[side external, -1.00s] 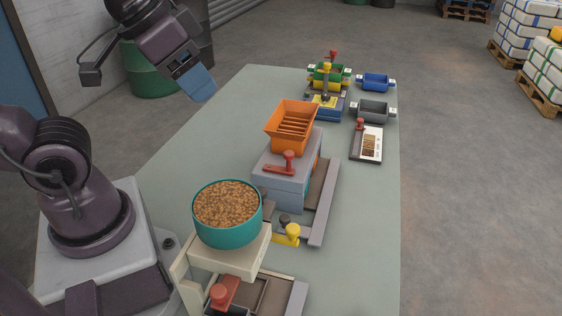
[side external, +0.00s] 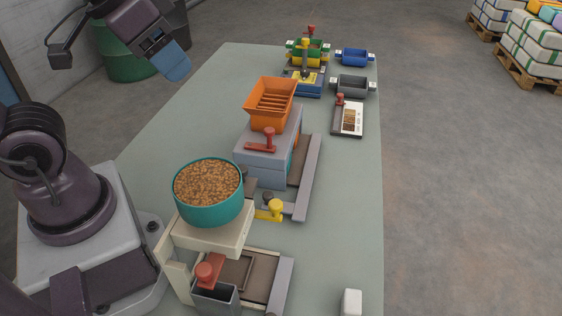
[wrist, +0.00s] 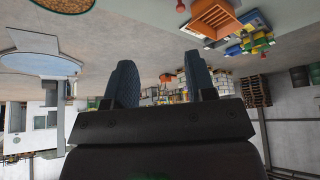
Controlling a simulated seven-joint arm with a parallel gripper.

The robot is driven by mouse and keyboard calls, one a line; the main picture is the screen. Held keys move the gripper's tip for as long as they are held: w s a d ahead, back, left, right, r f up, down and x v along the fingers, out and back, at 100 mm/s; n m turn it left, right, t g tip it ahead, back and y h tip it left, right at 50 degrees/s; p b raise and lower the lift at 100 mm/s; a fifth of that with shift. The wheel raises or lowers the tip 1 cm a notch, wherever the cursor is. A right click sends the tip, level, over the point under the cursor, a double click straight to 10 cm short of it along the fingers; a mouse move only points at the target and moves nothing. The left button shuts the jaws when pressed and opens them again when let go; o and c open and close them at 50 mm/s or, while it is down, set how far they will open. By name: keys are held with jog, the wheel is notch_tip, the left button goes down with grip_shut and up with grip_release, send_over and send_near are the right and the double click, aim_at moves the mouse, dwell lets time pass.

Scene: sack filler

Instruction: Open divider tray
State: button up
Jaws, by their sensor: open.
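No part is marked as the divider tray, so I cannot tell for sure which it is. A brown framed tray (side external: 258,274) with a red knob (side external: 208,272) lies below the beige stand (side external: 226,234). My gripper (side external: 178,66) is raised at the upper left, apart from all of these. In the wrist view its blue fingers stand apart with nothing between them (wrist: 160,62).
A teal bowl of brown pellets (side external: 208,190) stands on the beige stand. A yellow knob (side external: 270,208) is beside the rail.

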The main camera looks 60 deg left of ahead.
jog(key=w+f+m+g, duration=0.1)
jog(key=w+f+g, duration=0.35)
jog(key=f, duration=0.35)
jog(key=m+g, duration=0.1)
jog(key=m, duration=0.4)
send_near(269, 194)
notch_tip(269, 194, down, 9)
jog(key=shift+r, duration=0.15)
grip_shut()
